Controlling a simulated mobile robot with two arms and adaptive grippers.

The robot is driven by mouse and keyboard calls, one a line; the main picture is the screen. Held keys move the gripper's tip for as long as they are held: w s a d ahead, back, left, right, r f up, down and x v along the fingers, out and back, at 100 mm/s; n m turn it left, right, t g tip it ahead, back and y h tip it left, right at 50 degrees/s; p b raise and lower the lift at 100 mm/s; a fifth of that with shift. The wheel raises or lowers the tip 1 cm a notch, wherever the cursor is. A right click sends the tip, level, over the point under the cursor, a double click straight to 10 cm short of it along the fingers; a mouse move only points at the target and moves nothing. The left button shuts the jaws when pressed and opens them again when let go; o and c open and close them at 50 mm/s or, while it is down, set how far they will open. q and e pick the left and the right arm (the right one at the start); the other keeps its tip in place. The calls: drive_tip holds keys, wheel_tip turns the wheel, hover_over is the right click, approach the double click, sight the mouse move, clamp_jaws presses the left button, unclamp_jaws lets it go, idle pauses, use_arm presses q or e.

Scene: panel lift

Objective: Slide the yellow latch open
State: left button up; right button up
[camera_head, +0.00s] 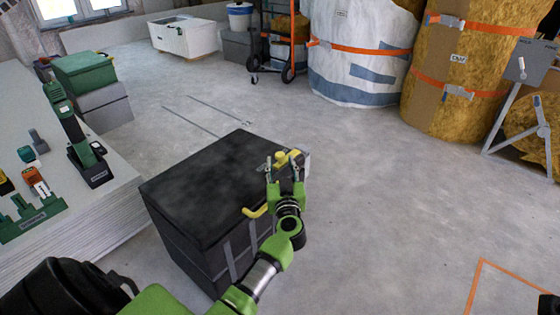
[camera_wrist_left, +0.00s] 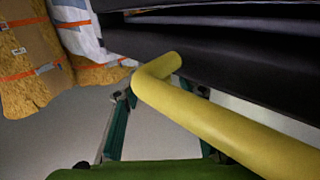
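The yellow latch (camera_head: 287,157) is at the upper right edge of the black box (camera_head: 205,185) in the head view. My left gripper (camera_head: 284,168) is at the latch, with its fingers apart on either side of it. I cannot tell whether they touch it. A bent yellow bar (camera_wrist_left: 215,120) crosses the left wrist view in front of my left gripper (camera_wrist_left: 165,100) and hides part of one finger. I cannot tell whether this bar is the latch or the yellow handle (camera_head: 256,211) on the box's side. My right gripper is not recognisable in view.
A stack of pale panels (camera_head: 95,215) with green tools stands left of the box. Wrapped insulation rolls (camera_head: 360,60) and a hand truck (camera_head: 272,45) stand at the back. A grey stand (camera_head: 505,105) is at the right.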

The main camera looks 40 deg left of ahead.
use_arm(q)
drive_tip(key=v, duration=0.9)
drive_tip(key=shift+s+d, duration=0.2)
drive_tip(key=shift+s, duration=0.05)
drive_tip(key=shift+r, duration=0.1)
